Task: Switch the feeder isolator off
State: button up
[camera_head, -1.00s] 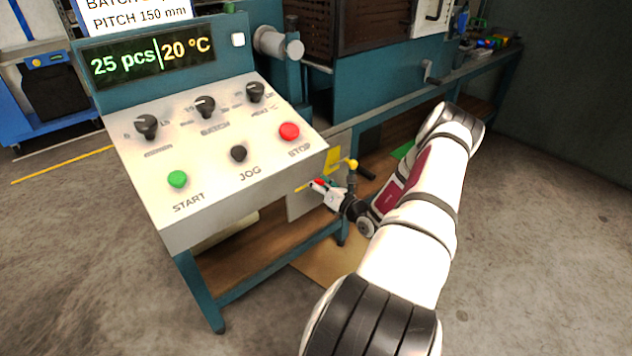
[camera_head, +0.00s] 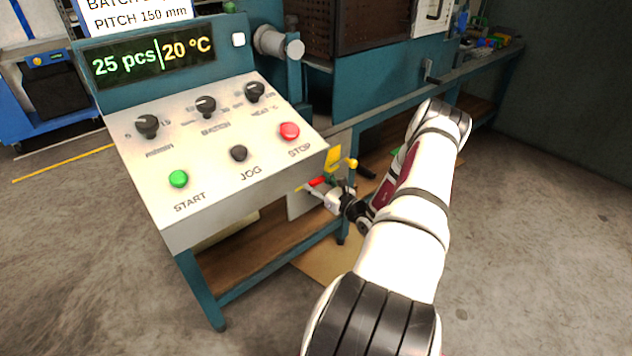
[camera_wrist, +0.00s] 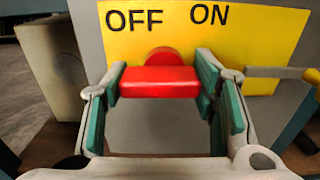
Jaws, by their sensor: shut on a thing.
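The feeder isolator has a yellow plate (camera_wrist: 255,45) marked OFF at left and ON at right in the wrist view. Its red handle (camera_wrist: 158,82) lies below the lettering, under the gap between the words and nearer OFF. A rounded red hub shows behind it. My gripper (camera_wrist: 161,76) has a finger at each end of the handle and is shut on it. In the head view the red handle (camera_head: 317,181) shows small, beside the console's right side, with my gripper (camera_head: 326,192) at it. The exact switch position is hard to tell.
The sloped console (camera_head: 215,165) with knobs and START, JOG and STOP buttons stands left of my gripper. A yellow-knobbed lever (camera_head: 352,163) is close to the right of the gripper. The teal machine (camera_head: 375,95) stands behind. Open floor lies at right.

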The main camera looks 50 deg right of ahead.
dwell(0.4)
jog(key=o, duration=1.2)
jog(key=shift+c, duration=0.2)
jog(key=v, duration=1.2)
